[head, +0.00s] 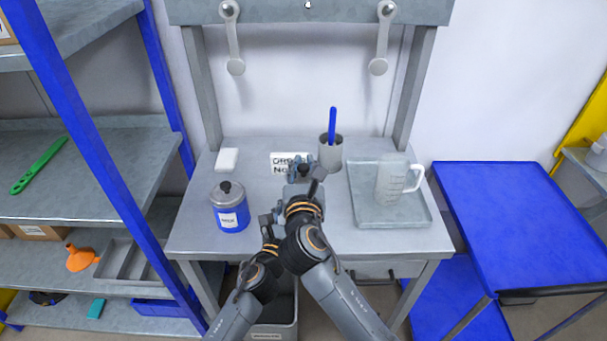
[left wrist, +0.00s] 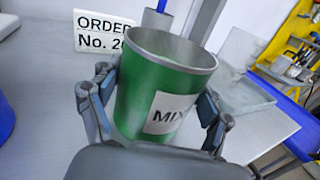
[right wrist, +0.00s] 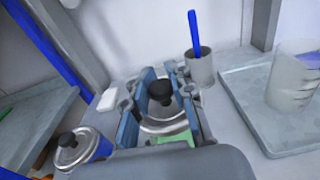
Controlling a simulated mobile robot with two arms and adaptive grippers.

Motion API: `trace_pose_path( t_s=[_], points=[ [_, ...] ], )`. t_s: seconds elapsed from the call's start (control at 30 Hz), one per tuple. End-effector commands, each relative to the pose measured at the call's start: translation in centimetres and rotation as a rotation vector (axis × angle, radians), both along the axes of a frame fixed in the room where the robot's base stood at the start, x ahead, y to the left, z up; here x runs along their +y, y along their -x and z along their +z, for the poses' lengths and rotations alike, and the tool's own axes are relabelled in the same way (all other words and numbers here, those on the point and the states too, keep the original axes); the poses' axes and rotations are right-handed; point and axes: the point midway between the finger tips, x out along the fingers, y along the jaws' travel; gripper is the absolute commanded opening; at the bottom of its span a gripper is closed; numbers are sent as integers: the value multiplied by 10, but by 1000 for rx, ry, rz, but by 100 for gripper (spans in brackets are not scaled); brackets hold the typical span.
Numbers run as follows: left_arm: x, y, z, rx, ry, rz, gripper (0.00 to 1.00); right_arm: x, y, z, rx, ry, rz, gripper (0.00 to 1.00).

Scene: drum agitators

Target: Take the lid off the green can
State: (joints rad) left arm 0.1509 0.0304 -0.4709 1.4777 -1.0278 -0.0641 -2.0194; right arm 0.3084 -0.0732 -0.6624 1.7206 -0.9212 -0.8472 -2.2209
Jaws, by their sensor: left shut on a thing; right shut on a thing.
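The green can (left wrist: 140,90), labelled MIX, stands on the grey table with its rim open and no lid on it in the left wrist view. My left gripper (left wrist: 155,105) is shut on the can's sides; in the head view it (head: 268,222) is low, left of my right one. The silver lid (right wrist: 165,127) with a black knob is between the fingers of my right gripper (right wrist: 160,105), shut on it above the can. In the head view my right gripper (head: 303,175) hides most of the can.
A blue can (head: 232,218) with its own lid stands left. A grey cup (head: 330,155) holding a blue stick is behind right. A tray (head: 362,215) with a clear jug (head: 388,180) is right. An order sign (head: 284,160) and white block (head: 227,159) are at the back.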

Motion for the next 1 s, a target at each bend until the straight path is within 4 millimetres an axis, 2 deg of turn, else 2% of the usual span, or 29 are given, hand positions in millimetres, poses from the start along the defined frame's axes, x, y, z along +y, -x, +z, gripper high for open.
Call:
trace_pose_path(
  t_s=[0.27, 0.3, 0.4, 0.8, 0.87, 1.0],
  points=[
    [0, 0, 0, 0, 0, 1, 21, 0, 0, 5, 1, 2, 0, 0],
    [0, 0, 0, 0, 0, 1, 82, 0, 0, 4, 1, 2, 0, 0],
    [0, 0, 0, 0, 0, 0, 100, 0, 0, 4, 1, 2, 0, 0],
    [1, 2, -1, 1, -1, 0, 100, 0, 0, 4, 1, 1, 0, 0],
    [3, 6, -1, 1, -1, 0, 100, 0, 0, 4, 1, 1, 0, 0],
    [11, 26, -1, 1, -3, -1, 100, 0, 0, 4, 1, 1, 0, 0]
  ],
)
